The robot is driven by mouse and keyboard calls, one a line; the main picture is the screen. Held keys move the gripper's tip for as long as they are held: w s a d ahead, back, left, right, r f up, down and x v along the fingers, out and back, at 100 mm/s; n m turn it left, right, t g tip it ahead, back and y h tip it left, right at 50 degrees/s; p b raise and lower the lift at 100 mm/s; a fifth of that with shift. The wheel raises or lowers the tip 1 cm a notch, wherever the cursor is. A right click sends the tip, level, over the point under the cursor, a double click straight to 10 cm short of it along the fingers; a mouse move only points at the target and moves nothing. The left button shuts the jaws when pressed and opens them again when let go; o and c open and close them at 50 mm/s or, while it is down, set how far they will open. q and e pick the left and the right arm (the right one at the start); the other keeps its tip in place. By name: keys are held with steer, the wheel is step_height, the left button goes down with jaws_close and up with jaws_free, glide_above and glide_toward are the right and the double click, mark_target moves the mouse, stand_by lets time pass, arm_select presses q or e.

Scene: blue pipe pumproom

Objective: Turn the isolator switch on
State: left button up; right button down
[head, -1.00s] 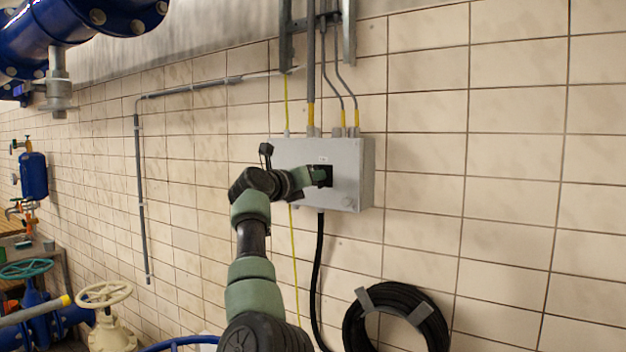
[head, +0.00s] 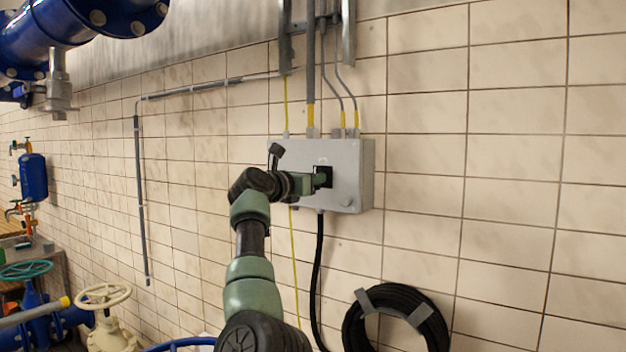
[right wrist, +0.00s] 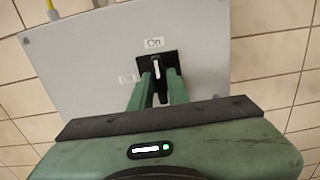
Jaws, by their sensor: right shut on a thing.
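The isolator switch is a black plate with a dark handle (right wrist: 157,70) on the front of a grey box (head: 348,157) on the tiled wall. In the right wrist view, the handle's white line points up towards a label reading "On" (right wrist: 154,43). A second label (right wrist: 128,79), too faint to read, is left of the switch. My right gripper (right wrist: 160,84) is shut on the handle, with a green finger on each side. In the head view, my right gripper (head: 322,178) reaches the switch from the left and hides part of it. My left gripper is out of view.
Conduits (head: 311,70) and cables enter the box from above. A black cable (head: 317,270) hangs below it, and a coiled black hose (head: 350,325) hangs lower right. Blue pipes (head: 75,20) and a cream handwheel (head: 103,296) are at the left. The wall at right is bare.

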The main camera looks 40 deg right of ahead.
steer(key=shift+f, duration=0.25)
steer(key=c, duration=1.5)
jaws_free()
steer(key=shift+d, duration=0.1)
steer(key=shift+r, duration=0.1)
steer(key=b+v, duration=0.4)
steer(key=v, duration=0.3)
steer(key=shift+s+a+b, duration=0.1)
steer(key=shift+a+b, duration=0.3)
